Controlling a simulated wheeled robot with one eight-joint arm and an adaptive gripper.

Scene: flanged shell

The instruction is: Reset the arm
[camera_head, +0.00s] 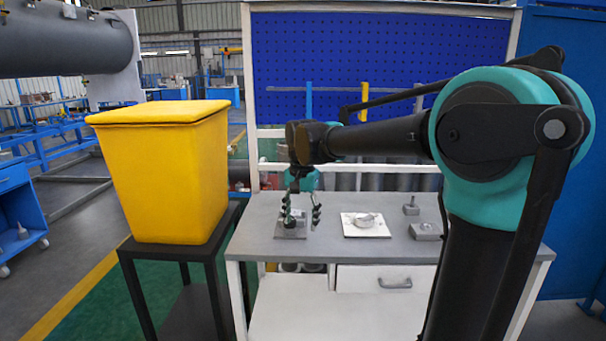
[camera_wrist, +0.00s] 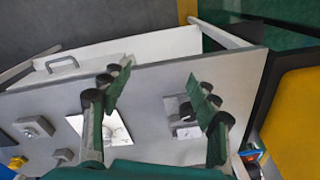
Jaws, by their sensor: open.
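My gripper (camera_head: 302,212) hangs from my arm over the left part of the grey workbench, pointing down. Its two dark green fingers are spread apart with nothing between them, also in the wrist view (camera_wrist: 157,88). In the head view the fingers are just above or in front of a dark square plate (camera_head: 290,235) with a small part on it. The fingers partly hide that part, and contact cannot be told. A white square plate (camera_head: 350,231) with a round metal part (camera_head: 367,221) lies to the right, partly behind a finger in the wrist view.
The grey workbench (camera_head: 335,251) also holds a grey block (camera_head: 427,232) and a small part with a post (camera_head: 411,208) at the right. A yellow bin (camera_head: 165,175) stands on a black stand to the left. A blue pegboard (camera_head: 400,60) rises behind the bench.

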